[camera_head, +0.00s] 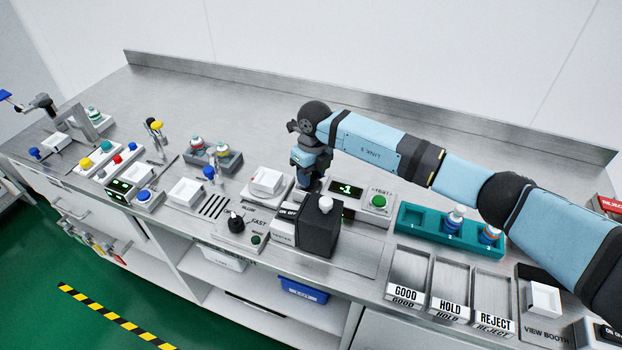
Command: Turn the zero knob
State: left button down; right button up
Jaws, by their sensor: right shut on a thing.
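My right arm reaches in from the right across the bench, and its gripper (309,184) points down just left of a display (346,189) that reads -1. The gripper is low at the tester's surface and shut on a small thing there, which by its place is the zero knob. The fingers and wrist hide the knob, so its angle cannot be told. A green button (378,201) sits right of the display, by a TEST label. My left gripper is not in view.
A black box (320,237) with a white knob on top stands close in front of the gripper. GOOD, HOLD and REJECT bins (408,268) are at the front right. The bench behind is clear.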

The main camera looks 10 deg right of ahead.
jog(key=shift+n+b, duration=0.95)
jog(key=shift+n, duration=0.55)
jog(key=shift+a, duration=0.1)
jog(key=o, duration=0.9)
jog(key=r, duration=0.9)
jog(key=r+b, duration=0.1)
jog(key=r, duration=0.3)
jog(key=shift+w+d+r, duration=0.3)
jog(key=shift+d+r, duration=0.1)
